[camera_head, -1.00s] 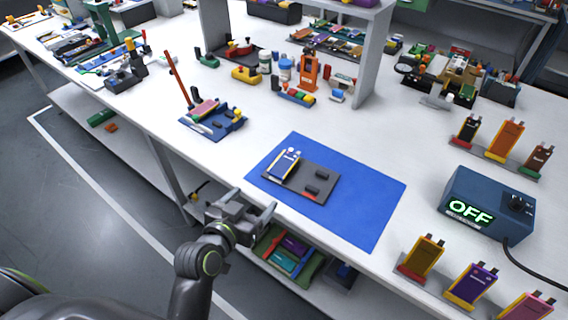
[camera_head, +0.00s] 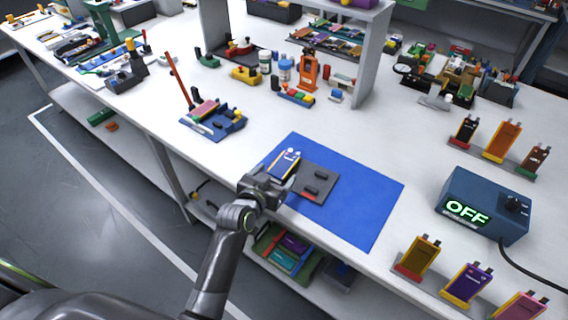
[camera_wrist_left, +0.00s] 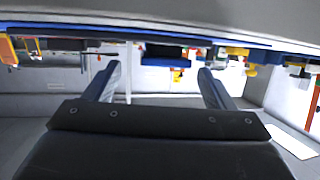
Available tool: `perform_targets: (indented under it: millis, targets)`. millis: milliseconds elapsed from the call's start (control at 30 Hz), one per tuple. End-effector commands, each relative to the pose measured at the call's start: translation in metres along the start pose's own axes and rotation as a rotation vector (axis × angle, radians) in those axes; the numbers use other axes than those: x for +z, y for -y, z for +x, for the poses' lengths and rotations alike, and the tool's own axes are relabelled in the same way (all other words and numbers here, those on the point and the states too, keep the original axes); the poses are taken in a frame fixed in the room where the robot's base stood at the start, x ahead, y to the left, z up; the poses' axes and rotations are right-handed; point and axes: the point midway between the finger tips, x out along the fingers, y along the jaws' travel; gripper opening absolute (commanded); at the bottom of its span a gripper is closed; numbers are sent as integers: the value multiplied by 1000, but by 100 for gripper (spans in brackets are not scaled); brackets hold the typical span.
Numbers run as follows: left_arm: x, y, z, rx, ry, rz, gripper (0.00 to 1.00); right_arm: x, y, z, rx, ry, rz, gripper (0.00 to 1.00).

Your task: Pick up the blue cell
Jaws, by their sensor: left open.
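The blue cell (camera_head: 285,164), a flat blue pouch with yellow edges and pale round marks at its top, lies on the left part of a dark grey plate (camera_head: 322,193) on a blue mat (camera_head: 364,209). My left gripper (camera_head: 279,186) is at the mat's front left edge, just in front of the cell, and overlaps its lower end in the head view. Whether they touch cannot be told. In the left wrist view the left gripper's two fingers (camera_wrist_left: 160,76) are spread with nothing clearly held between them. My right gripper is not in view.
A blue box reading OFF (camera_head: 474,207) stands at the right, with upright coloured cells (camera_head: 467,285) in front and more behind (camera_head: 502,141). A blue tray with a red stick (camera_head: 212,121) stands left of the mat. The mat's right side is clear.

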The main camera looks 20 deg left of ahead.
Motion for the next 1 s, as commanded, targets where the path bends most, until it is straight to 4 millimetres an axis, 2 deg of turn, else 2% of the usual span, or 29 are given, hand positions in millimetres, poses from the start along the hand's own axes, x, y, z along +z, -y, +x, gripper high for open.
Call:
perform_targets:
  millis: [200,333,500,700,767,1000]
  targets:
    - [-10,0,26,1,-1,2,77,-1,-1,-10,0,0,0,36]
    - [-8,0,40,0,0,1,77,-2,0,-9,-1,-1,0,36]
    - [-8,1,47,-1,0,0,77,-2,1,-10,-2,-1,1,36]
    - [-7,1,48,-1,0,0,77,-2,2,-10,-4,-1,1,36]
    - [-7,1,48,-1,0,0,72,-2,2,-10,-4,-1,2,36]
    - [-7,1,47,-1,0,0,41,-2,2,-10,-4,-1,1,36]
